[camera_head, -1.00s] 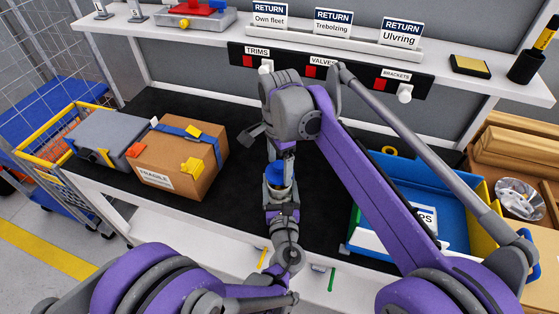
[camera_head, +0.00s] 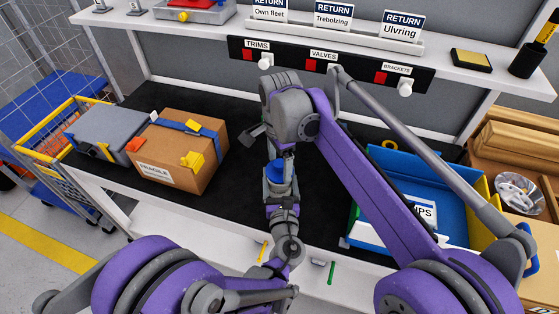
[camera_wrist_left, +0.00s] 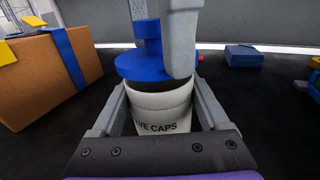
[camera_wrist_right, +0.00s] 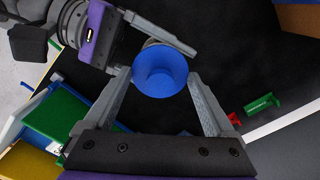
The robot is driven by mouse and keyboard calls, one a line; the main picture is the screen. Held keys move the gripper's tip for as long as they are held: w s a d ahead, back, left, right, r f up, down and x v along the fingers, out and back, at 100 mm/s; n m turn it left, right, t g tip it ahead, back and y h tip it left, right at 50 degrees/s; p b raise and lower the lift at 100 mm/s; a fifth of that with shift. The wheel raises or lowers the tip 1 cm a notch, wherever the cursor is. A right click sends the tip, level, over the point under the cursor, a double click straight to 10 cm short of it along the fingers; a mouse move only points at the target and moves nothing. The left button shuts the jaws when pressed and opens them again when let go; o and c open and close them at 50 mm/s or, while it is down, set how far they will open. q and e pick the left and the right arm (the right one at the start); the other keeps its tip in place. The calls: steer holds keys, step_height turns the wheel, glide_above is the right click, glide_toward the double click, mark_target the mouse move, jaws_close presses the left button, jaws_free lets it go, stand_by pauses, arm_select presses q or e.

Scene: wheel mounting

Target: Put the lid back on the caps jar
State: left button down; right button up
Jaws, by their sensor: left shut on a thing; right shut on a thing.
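The caps jar (camera_wrist_left: 160,108) is a white pot with "...VE CAPS" lettering, upright between the fingers of my left gripper (camera_head: 281,197), which is shut on it. The blue lid (camera_wrist_left: 142,66) with its knob (camera_wrist_left: 148,30) is at the jar's mouth in the left wrist view, set a little to the left. A dark band shows between lid and jar, so I cannot tell if it is seated. My right gripper (camera_head: 283,157) is shut on the lid from above. In the right wrist view the lid (camera_wrist_right: 160,72) covers most of the jar.
A cardboard box (camera_head: 180,155) with a blue strap stands left on the black mat. A blue bin (camera_head: 425,190) stands at the right, partly behind my right arm. The TRIMS, VALVES and BRACKETS rail (camera_head: 325,66) runs behind.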

steer(key=shift+f, duration=0.7)
stand_by(0.4)
steer(key=o, duration=1)
step_height(320, 180, up, 12)
arm_select(q)
jaws_free()
